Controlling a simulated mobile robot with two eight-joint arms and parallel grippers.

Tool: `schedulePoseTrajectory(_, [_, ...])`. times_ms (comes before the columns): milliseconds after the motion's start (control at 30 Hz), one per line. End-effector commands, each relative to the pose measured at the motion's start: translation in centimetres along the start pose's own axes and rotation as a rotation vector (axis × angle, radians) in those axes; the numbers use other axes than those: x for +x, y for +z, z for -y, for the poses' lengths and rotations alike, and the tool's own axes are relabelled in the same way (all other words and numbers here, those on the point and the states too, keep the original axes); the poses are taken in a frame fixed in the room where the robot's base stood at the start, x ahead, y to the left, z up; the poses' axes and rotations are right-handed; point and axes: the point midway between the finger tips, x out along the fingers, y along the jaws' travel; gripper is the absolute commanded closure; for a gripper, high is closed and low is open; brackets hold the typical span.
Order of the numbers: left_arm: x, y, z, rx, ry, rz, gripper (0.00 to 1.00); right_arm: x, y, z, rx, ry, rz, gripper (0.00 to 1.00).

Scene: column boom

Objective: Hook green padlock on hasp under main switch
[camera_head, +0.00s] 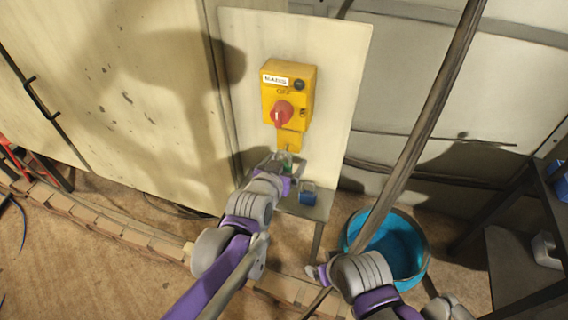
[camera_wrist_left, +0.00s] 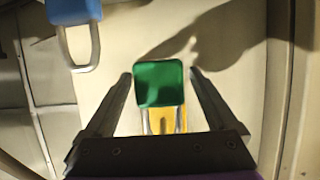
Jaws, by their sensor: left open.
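The green padlock (camera_head: 286,166) is just below the yellow hasp tab (camera_head: 289,141) under the yellow switch box (camera_head: 298,88) with its red knob (camera_head: 281,113). In the left wrist view the green padlock (camera_wrist_left: 159,83) sits between my spread left fingers, with a gap on each side. Its shackle overlaps the yellow tab (camera_wrist_left: 166,121); whether it passes through the hole is hard to tell. My left gripper (camera_head: 283,158) is open around the padlock. My right gripper (camera_head: 318,272) is low, beside the bucket, and its fingers are not clear.
A blue padlock (camera_head: 307,194) stands on a small grey shelf (camera_head: 318,211), right of my left gripper; it also shows in the left wrist view (camera_wrist_left: 74,12). A slanted pole (camera_head: 430,115) crosses the right side. A blue bucket (camera_head: 398,248) stands below.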

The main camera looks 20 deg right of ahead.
Motion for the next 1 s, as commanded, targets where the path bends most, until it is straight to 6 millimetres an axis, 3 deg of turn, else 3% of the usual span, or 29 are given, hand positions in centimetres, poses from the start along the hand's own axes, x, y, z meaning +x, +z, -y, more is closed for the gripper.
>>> schedulePoseTrajectory(167, [-1.5,-0.1,0.0,0.000,0.000,0.000,0.08,-0.1,0.0,0.0,0.000,0.000,0.000,0.18])
schedulePoseTrajectory(600, [-9.0,-0.1,0.0,-0.001,0.000,0.000,0.08,-0.5,-0.4,0.0,0.000,0.000,-0.003,0.18])
schedulePoseTrajectory(800, [-10.5,0.0,0.0,-0.001,0.000,0.000,0.08,-0.6,-0.5,0.0,0.000,0.000,-0.004,0.18])
schedulePoseTrajectory(1000, [-10.8,0.0,0.0,0.000,0.000,0.000,0.08,-0.6,-0.5,0.0,0.000,0.000,-0.004,0.18])
